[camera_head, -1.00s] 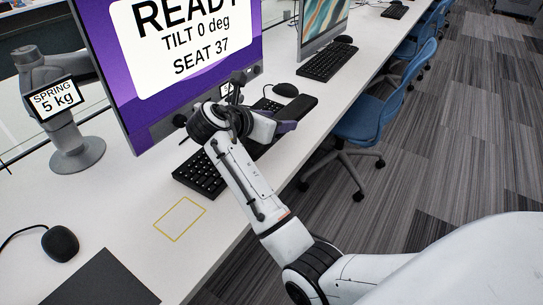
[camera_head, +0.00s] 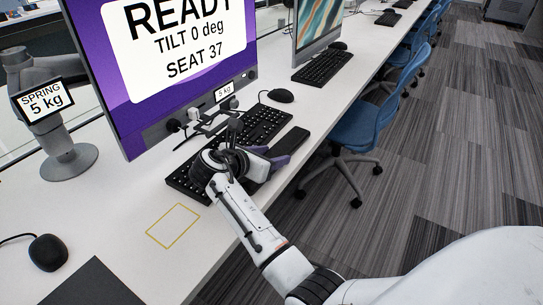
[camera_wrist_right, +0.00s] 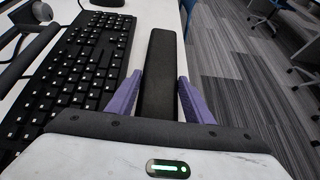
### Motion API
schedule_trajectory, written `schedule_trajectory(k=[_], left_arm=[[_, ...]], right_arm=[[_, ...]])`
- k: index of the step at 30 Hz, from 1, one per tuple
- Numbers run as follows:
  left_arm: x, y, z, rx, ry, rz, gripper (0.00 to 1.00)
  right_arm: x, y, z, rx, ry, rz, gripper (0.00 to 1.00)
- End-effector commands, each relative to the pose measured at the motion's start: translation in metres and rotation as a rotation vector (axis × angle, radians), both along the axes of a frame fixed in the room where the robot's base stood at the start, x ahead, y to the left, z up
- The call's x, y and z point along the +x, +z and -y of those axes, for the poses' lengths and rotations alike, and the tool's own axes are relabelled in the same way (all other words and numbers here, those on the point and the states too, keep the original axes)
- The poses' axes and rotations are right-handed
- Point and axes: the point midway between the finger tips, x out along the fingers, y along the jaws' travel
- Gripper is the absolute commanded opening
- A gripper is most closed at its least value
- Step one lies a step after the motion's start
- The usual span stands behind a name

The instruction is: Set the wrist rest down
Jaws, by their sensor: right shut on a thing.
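The wrist rest (camera_head: 291,141) is a long black padded bar. My right gripper (camera_head: 277,163) has purple fingers and is shut on it. In the right wrist view the wrist rest (camera_wrist_right: 161,70) runs lengthwise between the two purple fingers (camera_wrist_right: 160,100). It lies along the near long side of the black keyboard (camera_head: 262,124), roughly parallel to it, near the table's front edge. Whether its underside touches the table cannot be told. My gripper hides its near end in the head view. My left gripper is not in view.
The white table (camera_head: 135,200) carries a monitor (camera_head: 160,70), a black mouse (camera_head: 281,96), a yellow outlined rectangle (camera_head: 173,226) and a spring stand (camera_head: 68,163). A second mouse (camera_head: 48,252) sits at left. A blue chair (camera_head: 365,128) stands beyond the front edge.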

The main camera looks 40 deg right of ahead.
Motion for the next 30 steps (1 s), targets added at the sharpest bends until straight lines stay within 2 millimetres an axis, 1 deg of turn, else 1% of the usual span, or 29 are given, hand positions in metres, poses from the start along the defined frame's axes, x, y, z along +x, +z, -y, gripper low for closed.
schedule_trajectory(k=[3, 4, 7, 15, 18, 23, 27, 30], left_arm=[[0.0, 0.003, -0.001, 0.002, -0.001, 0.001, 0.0], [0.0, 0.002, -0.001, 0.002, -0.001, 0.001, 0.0], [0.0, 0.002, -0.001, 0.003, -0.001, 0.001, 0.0], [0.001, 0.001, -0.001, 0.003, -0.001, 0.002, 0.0], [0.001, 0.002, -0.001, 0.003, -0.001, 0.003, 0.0], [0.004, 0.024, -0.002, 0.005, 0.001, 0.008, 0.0], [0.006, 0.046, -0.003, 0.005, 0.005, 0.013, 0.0], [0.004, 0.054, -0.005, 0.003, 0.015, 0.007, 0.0]], right_arm=[[0.0, -0.001, 0.0, -0.002, 0.001, -0.001, 0.19], [0.0, -0.003, 0.0, -0.001, 0.001, -0.002, 0.5], [0.0, -0.003, 0.0, 0.0, 0.0, -0.001, 0.67], [0.0, -0.002, 0.0, 0.0, 0.0, 0.0, 0.67], [0.0, 0.002, -0.001, 0.001, 0.0, 0.002, 0.67], [-0.004, 0.016, -0.012, 0.0, -0.004, -0.002, 0.67], [-0.009, 0.03, -0.029, 0.001, -0.01, -0.004, 0.67], [-0.014, 0.04, -0.041, -0.001, -0.018, -0.003, 0.67]])
